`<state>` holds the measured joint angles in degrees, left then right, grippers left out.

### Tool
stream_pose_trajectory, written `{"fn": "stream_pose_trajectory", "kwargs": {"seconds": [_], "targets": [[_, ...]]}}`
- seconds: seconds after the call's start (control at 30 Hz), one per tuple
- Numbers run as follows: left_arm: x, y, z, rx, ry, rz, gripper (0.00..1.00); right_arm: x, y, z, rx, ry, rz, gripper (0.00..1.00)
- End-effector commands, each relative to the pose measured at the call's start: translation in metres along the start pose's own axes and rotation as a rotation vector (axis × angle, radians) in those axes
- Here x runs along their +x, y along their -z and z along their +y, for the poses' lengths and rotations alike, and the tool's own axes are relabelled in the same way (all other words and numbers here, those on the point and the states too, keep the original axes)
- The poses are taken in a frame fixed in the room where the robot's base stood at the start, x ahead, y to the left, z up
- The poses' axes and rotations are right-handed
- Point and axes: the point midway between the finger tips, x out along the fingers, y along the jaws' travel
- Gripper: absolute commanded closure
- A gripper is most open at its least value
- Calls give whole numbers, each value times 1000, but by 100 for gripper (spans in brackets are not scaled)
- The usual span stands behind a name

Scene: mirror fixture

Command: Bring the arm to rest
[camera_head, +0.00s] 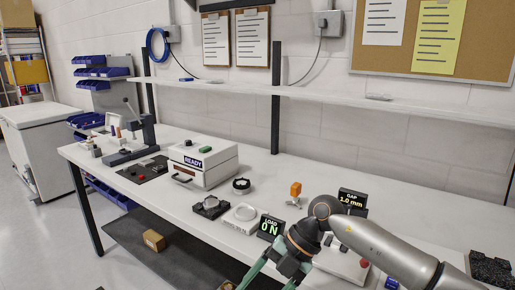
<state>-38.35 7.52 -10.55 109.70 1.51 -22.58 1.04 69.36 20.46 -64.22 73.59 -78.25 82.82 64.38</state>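One arm, mine, comes in from the lower right with a grey forearm and a dark wrist. Its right gripper (267,281) has two green fingers that spread apart toward the bottom edge, and no object shows between them. The fingertips are cut off by the frame. The gripper is in front of the white bench (330,185), near its front edge. My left gripper is not in view.
Near the arm are a LOAD display (270,228) reading 0 N, a GAP display (352,198) reading 1.0 mm, and an orange piece (295,189). A white READY box (203,162) and a lever press (141,135) are farther left. A shelf (330,97) runs above the bench.

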Motion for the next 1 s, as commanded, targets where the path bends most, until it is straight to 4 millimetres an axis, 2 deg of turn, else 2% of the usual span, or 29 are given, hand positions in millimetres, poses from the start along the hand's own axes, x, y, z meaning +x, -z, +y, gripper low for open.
{"fn": "stream_pose_trajectory", "kwargs": {"seconds": [0.03, 0.13, 0.2, 0.3, 0.43, 0.53, 0.67, 0.77, 0.87, 0.9, 0.97, 1.0], "targets": [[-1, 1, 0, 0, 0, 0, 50, 21, 16, 9, -16, -99, 81, 29], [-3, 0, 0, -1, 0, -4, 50, 45, 45, 34, -31, -332, 213, 29], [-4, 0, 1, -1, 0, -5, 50, 51, 61, 50, -14, -505, 283, 29], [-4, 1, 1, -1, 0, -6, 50, 50, 73, 67, 47, -749, 351, 29], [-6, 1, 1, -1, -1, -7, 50, 38, 70, 74, 193, -1051, 377, 29], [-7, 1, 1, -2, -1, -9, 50, 27, 53, 65, 352, -1257, 350, 29], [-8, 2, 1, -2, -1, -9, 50, 21, 21, 30, 609, -1469, 262, 29], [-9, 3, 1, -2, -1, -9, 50, 26, -4, -14, 836, -1577, 161, 29], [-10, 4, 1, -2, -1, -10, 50, 41, -24, -70, 1085, -1632, 40, 29], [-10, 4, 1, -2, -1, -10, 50, 49, -29, -95, 1187, -1637, -13, 29], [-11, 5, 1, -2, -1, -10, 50, 64, -32, -136, 1341, -1627, -94, 29], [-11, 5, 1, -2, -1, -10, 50, 75, -31, -164, 1444, -1609, -147, 29]]}}
